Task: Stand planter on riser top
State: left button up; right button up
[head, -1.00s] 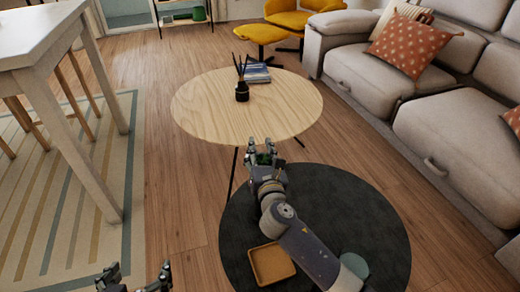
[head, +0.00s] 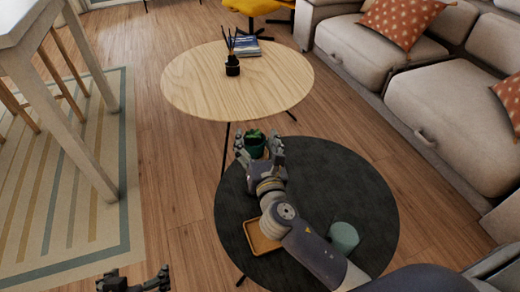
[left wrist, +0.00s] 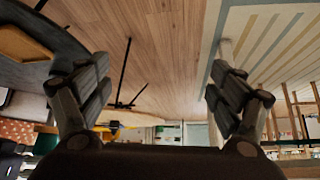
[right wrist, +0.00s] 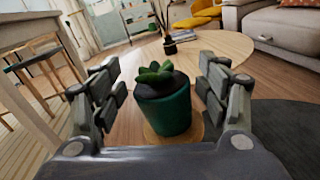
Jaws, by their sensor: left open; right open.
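The planter, a dark green pot with a succulent (right wrist: 165,105), stands upright between the spread fingers of my right gripper (right wrist: 162,95). In the head view the planter (head: 256,146) shows at the far edge of the dark round table, just beyond my right gripper (head: 260,150). My right gripper is open, with visible gaps beside the pot. A tan round piece (right wrist: 190,128) shows under or behind the pot; I cannot tell if it is the riser. My left gripper (head: 134,280) is open and empty, low at the left; it also shows in the left wrist view (left wrist: 163,98).
The dark round table (head: 350,190) holds a tan square tray (head: 262,238) and a teal cylinder (head: 343,237). A light wooden round table (head: 200,95) beyond bears a black diffuser (head: 232,66) and books (head: 246,46). A sofa (head: 430,100) stands right, a white table (head: 60,100) left.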

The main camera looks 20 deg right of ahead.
aim_at(256, 142)
jog(key=s, duration=0.5)
jog(key=shift+a, duration=0.3)
pick_arm(q)
jog(key=shift+s+a+f+g, duration=0.2)
jog(key=shift+s+f+g, duration=0.15)
jog(key=shift+s, duration=0.25)
jog(key=shift+s+a+f+g, duration=0.25)
jog(key=shift+s+g, duration=0.1)
jog(key=shift+s, duration=0.25)
